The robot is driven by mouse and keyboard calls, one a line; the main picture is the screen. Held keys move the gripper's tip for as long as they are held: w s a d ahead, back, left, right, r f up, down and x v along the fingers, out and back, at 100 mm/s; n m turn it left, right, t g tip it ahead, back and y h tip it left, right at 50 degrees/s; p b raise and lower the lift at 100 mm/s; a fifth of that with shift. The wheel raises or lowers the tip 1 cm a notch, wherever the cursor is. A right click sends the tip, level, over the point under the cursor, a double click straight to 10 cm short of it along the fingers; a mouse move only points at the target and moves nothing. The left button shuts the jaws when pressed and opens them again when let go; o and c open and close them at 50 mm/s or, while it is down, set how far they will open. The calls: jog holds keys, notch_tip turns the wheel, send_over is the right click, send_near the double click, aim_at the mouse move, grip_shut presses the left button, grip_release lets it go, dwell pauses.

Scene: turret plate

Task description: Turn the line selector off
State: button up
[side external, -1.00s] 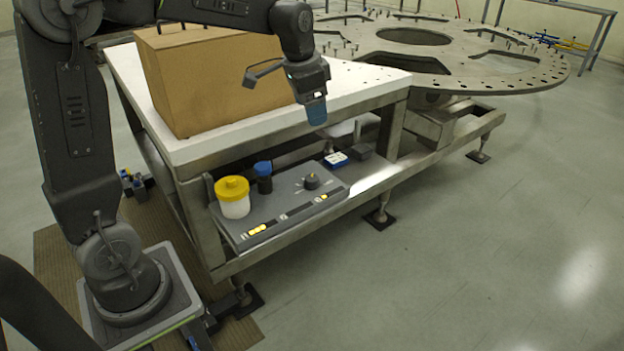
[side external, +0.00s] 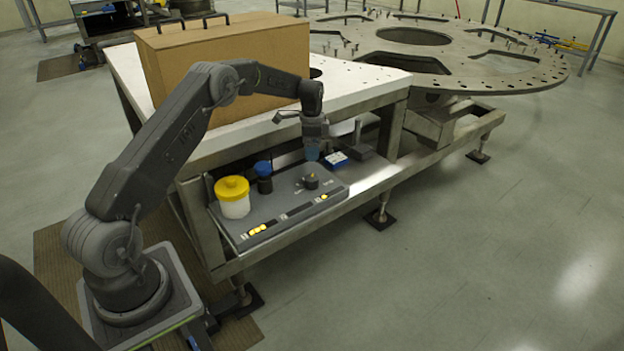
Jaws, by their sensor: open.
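The line selector looks to be the dark rotary knob (side external: 311,181) on the sloped grey control panel (side external: 285,205), near the panel's right end, with small markings around it too fine to read. My gripper (side external: 312,153) points down just above and behind the knob in the picture, apart from it as far as I can tell. It is empty.
A white jar with a yellow lid (side external: 233,197) and a dark blue-capped bottle (side external: 264,177) stand at the panel's left. A blue-and-white item (side external: 336,160) lies right of my gripper. The white tabletop (side external: 367,85) overhangs behind, carrying a cardboard box (side external: 225,60).

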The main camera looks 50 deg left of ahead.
aim_at(312, 178)
notch_tip(312, 178, down, 12)
jog(key=shift+d+r, duration=0.1)
jog(key=shift+r, duration=0.05)
dwell(0.3)
jog(key=c, duration=0.9)
jog(key=shift+c, duration=0.2)
